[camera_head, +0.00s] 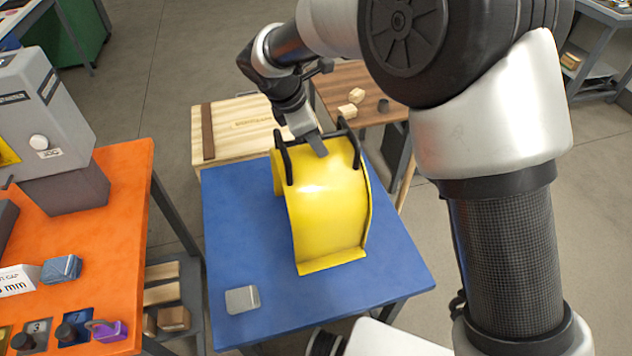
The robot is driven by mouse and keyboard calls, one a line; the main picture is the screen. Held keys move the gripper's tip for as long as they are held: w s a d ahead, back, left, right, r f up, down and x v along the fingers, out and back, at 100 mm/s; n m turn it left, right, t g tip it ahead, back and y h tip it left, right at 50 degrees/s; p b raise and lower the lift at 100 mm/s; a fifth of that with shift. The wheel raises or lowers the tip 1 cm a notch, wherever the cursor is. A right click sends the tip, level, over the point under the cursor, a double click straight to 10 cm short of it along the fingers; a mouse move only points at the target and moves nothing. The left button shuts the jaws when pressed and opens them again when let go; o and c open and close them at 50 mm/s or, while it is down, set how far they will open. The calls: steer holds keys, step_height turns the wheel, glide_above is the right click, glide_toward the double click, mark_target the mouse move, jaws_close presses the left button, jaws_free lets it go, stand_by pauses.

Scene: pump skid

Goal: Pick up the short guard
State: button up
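A yellow curved guard (325,205) stands on the blue table (232,250), with its arch up and a flat flange at its near end. It has two black handles, one on the left of its top and one on the right. It is the only guard I see. My gripper (318,148) reaches down from behind to the top of the guard, between the two handles and close to the right one. Its fingers are small and partly overlapped by the handle, so I cannot tell whether they are open, shut or touching it.
A grey block (242,299) lies at the blue table's front left. An orange bench (100,230) with a grey machine (45,120) stands to the left. A wooden crate (240,125) and a brown table (345,80) with small blocks stand behind. My arm covers the right side.

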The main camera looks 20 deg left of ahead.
steer(key=shift+f, duration=0.2)
stand_by(0.3)
jaws_close()
stand_by(1.2)
steer(key=shift+r, duration=0.1)
